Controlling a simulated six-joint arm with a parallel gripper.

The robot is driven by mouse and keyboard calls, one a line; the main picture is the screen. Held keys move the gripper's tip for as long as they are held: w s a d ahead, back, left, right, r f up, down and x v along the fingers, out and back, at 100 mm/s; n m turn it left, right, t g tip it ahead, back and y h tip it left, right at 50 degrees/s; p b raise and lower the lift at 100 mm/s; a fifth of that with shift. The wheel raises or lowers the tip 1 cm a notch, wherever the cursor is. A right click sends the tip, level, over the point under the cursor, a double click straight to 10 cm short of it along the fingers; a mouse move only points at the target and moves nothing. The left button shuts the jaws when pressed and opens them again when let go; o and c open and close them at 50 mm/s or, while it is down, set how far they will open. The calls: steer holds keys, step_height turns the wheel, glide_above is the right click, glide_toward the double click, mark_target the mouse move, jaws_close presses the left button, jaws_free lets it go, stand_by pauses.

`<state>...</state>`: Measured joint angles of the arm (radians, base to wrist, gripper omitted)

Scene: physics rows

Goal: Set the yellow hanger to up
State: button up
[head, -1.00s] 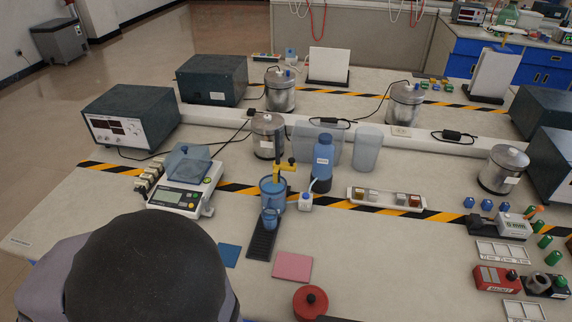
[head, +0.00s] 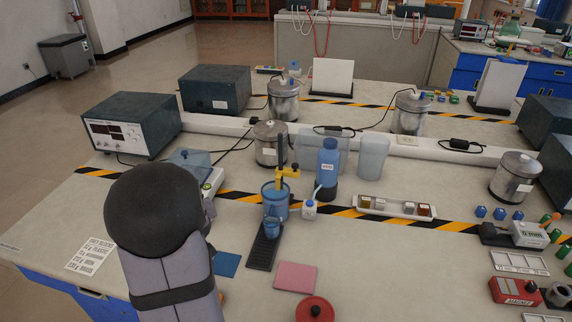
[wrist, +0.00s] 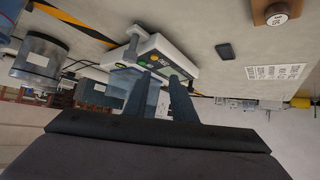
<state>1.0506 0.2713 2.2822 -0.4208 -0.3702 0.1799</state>
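The yellow hanger (head: 288,173) is a small yellow arm on a dark upright rod (head: 283,150). It sits above a blue container (head: 274,203), with a smaller blue cup (head: 271,229) in front, by a black base strip (head: 264,250). The hanger is not seen in the wrist view. My gripper (wrist: 161,88) shows in the wrist view with two dark fingers apart and nothing between them. It points towards the balance (wrist: 160,53). In the head view my arm hides the gripper, left of the hanger and well apart from it.
A blue bottle (head: 327,165) stands close to the right of the hanger, with a small white-and-blue bottle (head: 309,208) by it. A metal can (head: 270,147) stands behind. A pink pad (head: 296,277) and red round weight (head: 315,309) lie in front. My arm partly covers the balance.

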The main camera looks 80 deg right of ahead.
steer(key=s+d+m+h+b, duration=0.2)
steer(key=s+d+m+h, duration=0.15)
steer(key=s+d, duration=0.9)
steer(key=s+d+r+m+h+b, duration=0.1)
steer(key=s+d+r+h, duration=0.1)
steer(key=s, duration=0.6)
steer(key=s+d+r+h+b, duration=0.1)
steer(key=s+h, duration=0.2)
steer(key=s, duration=0.6)
steer(key=p+x, duration=0.1)
steer(key=x, duration=1.1)
steer(key=shift+d+p, duration=0.2)
steer(key=shift+p, duration=0.2)
steer(key=shift+w+r, duration=0.1)
steer(key=shift+r, duration=0.05)
